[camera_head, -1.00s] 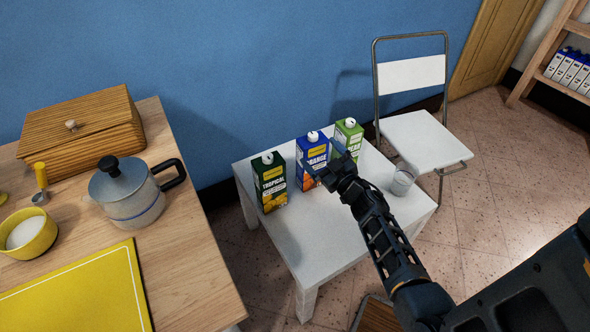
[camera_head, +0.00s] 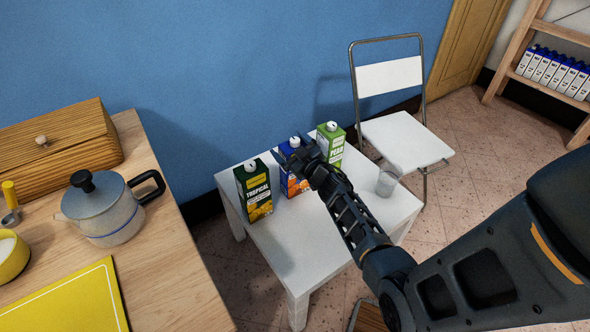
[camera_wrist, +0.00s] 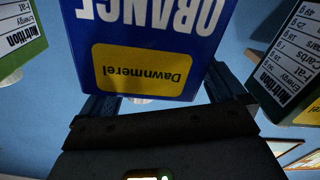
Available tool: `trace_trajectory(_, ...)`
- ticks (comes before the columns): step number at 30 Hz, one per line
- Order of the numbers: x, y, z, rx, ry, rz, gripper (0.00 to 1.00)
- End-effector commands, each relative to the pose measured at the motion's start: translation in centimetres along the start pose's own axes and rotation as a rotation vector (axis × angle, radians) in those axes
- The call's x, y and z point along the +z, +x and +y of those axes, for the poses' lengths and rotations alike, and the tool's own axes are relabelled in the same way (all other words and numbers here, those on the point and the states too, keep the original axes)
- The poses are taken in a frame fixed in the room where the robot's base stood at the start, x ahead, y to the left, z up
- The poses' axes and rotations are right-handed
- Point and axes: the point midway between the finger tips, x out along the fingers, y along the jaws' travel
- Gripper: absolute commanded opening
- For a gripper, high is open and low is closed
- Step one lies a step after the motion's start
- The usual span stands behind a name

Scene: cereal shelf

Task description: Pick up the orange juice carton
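The orange juice carton (camera_head: 290,184), blue with an orange picture, stands upright on the small white table (camera_head: 290,250) between two other cartons. My gripper (camera_head: 296,157) is at its upper part and hides some of it in the head view. In the wrist view the carton's blue face (camera_wrist: 150,55), with "ORANGE" and a yellow label upside down, fills the space between my two spread fingers. The fingers look open on either side of it; their tips are hidden behind the carton, and I cannot tell whether they touch it.
A dark green tropical carton (camera_head: 254,190) stands close on the left and a light green pear carton (camera_head: 331,145) on the right. A clear glass (camera_head: 388,181) stands near the table's right edge. A white chair (camera_head: 405,138) is behind; a wooden counter (camera_head: 185,270) is left.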

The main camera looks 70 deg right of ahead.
Motion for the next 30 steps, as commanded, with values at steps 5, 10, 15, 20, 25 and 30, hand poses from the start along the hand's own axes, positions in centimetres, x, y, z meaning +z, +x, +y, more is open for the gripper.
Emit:
trace_trajectory(5, 0.0, -0.02, -0.01, 0.0, 0.0, 0.0, 0.79)
trace_trajectory(10, 0.0, -0.02, -0.01, 0.0, 0.0, 0.0, 0.63)
trace_trajectory(15, 0.0, -0.03, -0.01, 0.0, 0.0, 0.0, 0.46)
trace_trajectory(20, 0.0, -0.03, -0.01, 0.0, 0.0, 0.0, 0.31)
trace_trajectory(25, 0.0, -0.02, -0.01, 0.0, 0.0, 0.0, 0.15)
trace_trajectory(30, -0.01, -0.02, 0.0, 0.0, 0.0, 0.0, 0.0)
